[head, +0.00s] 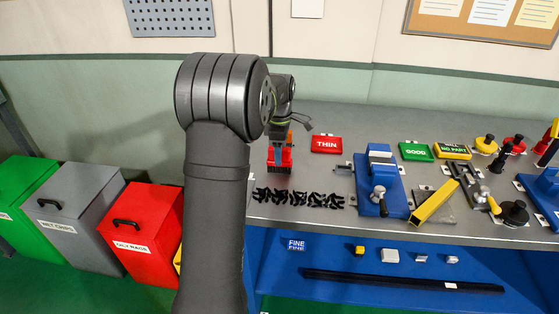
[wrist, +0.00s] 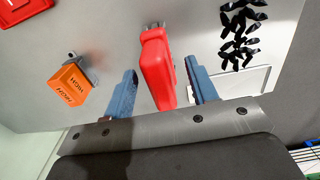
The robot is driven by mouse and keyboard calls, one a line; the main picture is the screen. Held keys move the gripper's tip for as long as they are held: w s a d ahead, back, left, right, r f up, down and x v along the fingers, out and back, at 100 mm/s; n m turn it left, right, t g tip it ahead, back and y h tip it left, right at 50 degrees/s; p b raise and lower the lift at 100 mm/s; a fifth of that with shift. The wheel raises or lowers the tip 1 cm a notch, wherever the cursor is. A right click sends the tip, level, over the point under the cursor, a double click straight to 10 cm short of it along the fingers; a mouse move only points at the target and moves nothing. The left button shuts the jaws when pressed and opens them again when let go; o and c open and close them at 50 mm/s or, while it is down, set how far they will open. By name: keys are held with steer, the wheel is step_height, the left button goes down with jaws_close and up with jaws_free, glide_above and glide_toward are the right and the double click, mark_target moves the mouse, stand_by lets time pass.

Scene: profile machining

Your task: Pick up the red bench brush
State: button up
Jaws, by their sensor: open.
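The red bench brush (head: 280,157) stands on the grey bench just right of my arm in the head view, dark bristles at its lower end. In the wrist view the red brush (wrist: 157,65) lies between the two blue fingers of my gripper (wrist: 161,70). The fingers are apart, with a visible gap on each side of the red body. Neither finger appears to touch it. In the head view my arm's wrist covers the area above the brush, and the fingers cannot be made out clearly.
Black chips (head: 298,198) lie in front of the brush. An orange block (wrist: 70,85) stands close to one finger. A red THIN sign (head: 326,144) and a blue vise (head: 380,183) are to the right. Lidded bins, one red (head: 139,232), stand left of the bench.

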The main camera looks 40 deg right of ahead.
steer(key=shift+f, duration=1.2)
steer(key=c, duration=1.1)
steer(key=shift+r, duration=0.15)
step_height(320, 180, up, 4)
steer(key=shift+r, duration=0.1)
steer(key=s+d+r, duration=0.1)
steer(key=s+r, duration=0.1)
steer(key=s, duration=0.1)
steer(key=s+r, duration=0.2)
steer(key=s, duration=0.2)
steer(key=s+d+r, duration=0.1)
steer(key=s+r, duration=0.1)
steer(key=s, duration=0.2)
steer(key=shift+s+d+r, duration=0.2)
steer(key=shift+d+r, duration=0.1)
